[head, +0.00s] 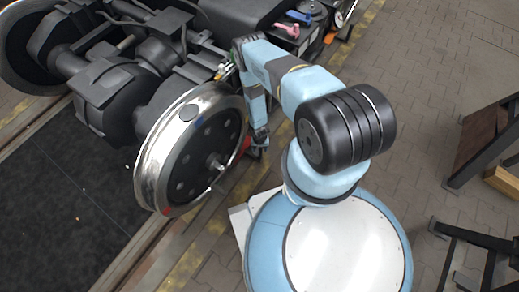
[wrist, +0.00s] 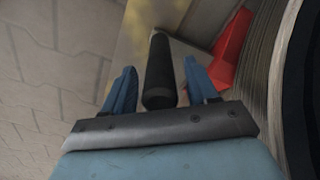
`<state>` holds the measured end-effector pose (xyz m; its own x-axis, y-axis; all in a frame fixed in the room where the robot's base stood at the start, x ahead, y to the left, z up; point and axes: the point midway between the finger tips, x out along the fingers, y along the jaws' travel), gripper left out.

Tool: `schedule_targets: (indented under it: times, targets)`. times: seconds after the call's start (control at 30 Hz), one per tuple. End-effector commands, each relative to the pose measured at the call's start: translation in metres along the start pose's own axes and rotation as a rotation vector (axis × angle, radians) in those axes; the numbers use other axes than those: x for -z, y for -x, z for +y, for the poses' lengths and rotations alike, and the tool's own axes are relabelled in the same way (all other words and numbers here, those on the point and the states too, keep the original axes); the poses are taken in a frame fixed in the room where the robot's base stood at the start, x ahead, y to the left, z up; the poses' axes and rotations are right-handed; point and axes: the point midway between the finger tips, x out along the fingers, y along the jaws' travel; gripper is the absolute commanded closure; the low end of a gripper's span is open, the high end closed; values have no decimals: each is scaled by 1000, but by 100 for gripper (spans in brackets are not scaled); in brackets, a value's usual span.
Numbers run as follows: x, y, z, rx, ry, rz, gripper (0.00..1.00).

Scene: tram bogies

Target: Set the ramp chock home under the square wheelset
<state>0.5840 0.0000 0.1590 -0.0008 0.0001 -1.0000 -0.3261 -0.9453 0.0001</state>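The square wheelset's near wheel (head: 195,150), a large bright-rimmed disc, stands on the rail at the left in the head view. Its rim edge (wrist: 280,85) also fills the right of the wrist view. A red wedge-like piece, which looks like the ramp chock (wrist: 232,48), lies close beside the rim; a bit of red (head: 245,146) shows behind the wheel's right edge in the head view. My gripper (wrist: 160,65) points down beside the wheel. Its blue fingers are apart, one each side of a black cylindrical handle (wrist: 160,72), with narrow gaps showing. Whether handle and chock join is unclear.
The dark bogie frame (head: 120,95) fills the upper left. A cart with pink and blue tools (head: 290,28) stands at the top. A brown board on a dark stand (head: 482,140) is at the right. Paving (head: 425,90) between is clear.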

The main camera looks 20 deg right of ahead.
Motion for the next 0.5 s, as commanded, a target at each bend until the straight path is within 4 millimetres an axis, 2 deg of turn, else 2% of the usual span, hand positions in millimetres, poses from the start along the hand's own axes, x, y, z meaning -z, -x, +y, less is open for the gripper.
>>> schedule_targets:
  times: [0.07,0.5]
  targets:
    - [0,0,0,0,0,0,50]
    - [0,0,0,0,-1,0,92]
